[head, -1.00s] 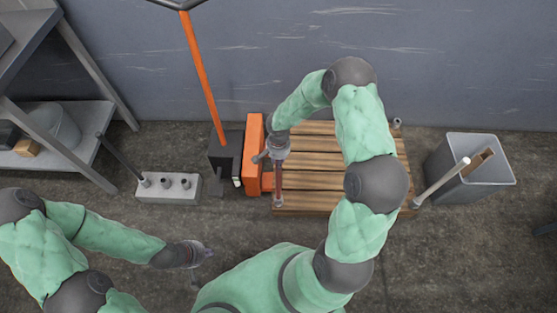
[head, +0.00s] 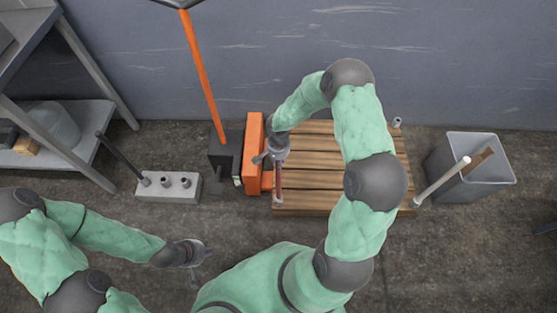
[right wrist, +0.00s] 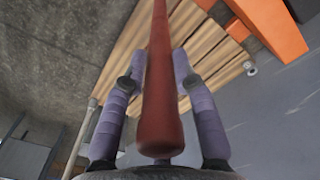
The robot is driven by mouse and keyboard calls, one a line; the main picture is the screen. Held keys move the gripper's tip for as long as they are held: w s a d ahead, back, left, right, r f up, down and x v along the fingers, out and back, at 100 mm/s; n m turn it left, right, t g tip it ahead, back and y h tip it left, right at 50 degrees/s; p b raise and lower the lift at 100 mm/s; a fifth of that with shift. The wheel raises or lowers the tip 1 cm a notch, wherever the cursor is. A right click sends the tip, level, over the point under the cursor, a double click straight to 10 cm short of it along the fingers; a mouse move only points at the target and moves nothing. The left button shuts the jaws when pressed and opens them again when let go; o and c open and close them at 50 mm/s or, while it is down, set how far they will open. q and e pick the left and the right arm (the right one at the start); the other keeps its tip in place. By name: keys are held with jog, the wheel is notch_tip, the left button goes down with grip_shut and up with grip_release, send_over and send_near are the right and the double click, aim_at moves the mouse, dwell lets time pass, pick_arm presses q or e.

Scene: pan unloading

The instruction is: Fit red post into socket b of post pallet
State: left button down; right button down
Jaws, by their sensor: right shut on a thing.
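The red post (head: 278,181) is upright or nearly so over the front left corner of the wooden post pallet (head: 340,157). Its lower end meets or overlaps a small grey socket (head: 279,202) there; I cannot tell whether it is inside. My right gripper (head: 279,155) is shut on the red post above that corner. In the right wrist view the post (right wrist: 160,85) runs between the two purple fingers (right wrist: 160,68). No socket letters are readable. My left gripper (head: 204,252) is low at the front left, away from the pallet; its finger gap is unclear.
A pale post (head: 440,183) stands at the pallet's front right corner, and an empty socket (head: 396,122) is at the back right. An orange-and-black pallet truck (head: 254,150) stands close on the left. A grey holder block (head: 168,188) and a bin (head: 470,172) flank the area.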

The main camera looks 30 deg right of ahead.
jog(key=shift+f, duration=0.45)
dwell(0.4)
jog(key=c, duration=0.9)
grip_release()
notch_tip(320, 180, up, 12)
jog(key=shift+f, duration=0.1)
